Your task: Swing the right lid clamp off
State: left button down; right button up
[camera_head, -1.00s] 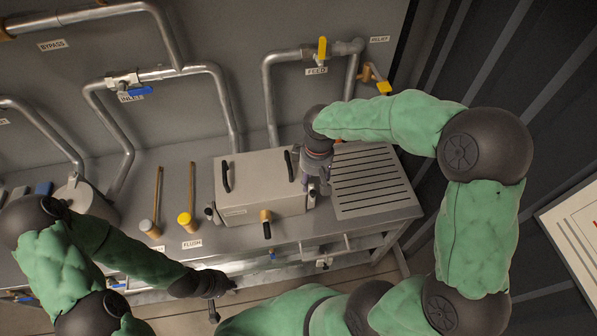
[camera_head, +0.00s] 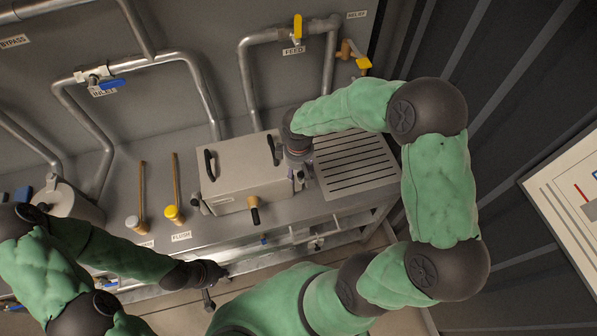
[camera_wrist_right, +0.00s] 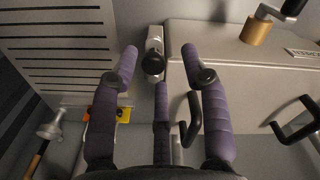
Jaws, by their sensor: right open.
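The steel box with a closed lid (camera_head: 230,170) stands on the bench. Its right lid clamp shows in the right wrist view as a light metal bar with a black knob (camera_wrist_right: 153,64) beside the box edge. My right gripper (camera_wrist_right: 159,52) is open, with its purple fingers on either side of the clamp knob and apart from it. In the head view, my right gripper (camera_head: 301,178) is at the box's right side and largely hides that clamp. The left clamp (camera_head: 197,202) sits at the box's left side. My left gripper (camera_head: 212,275) is low in front of the bench; its jaws are unclear.
A slotted drain panel (camera_head: 355,165) lies right of the box. Black lid handles (camera_head: 210,163) stand on top, and a brass-and-black handle (camera_head: 254,210) is on the front. Pipes (camera_head: 245,75) run behind.

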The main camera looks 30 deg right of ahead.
jog(key=shift+f, duration=0.2)
grip_shut()
grip_release()
jog(key=shift+r, duration=0.1)
notch_tip(320, 180, up, 12)
dwell(0.5)
dwell(0.5)
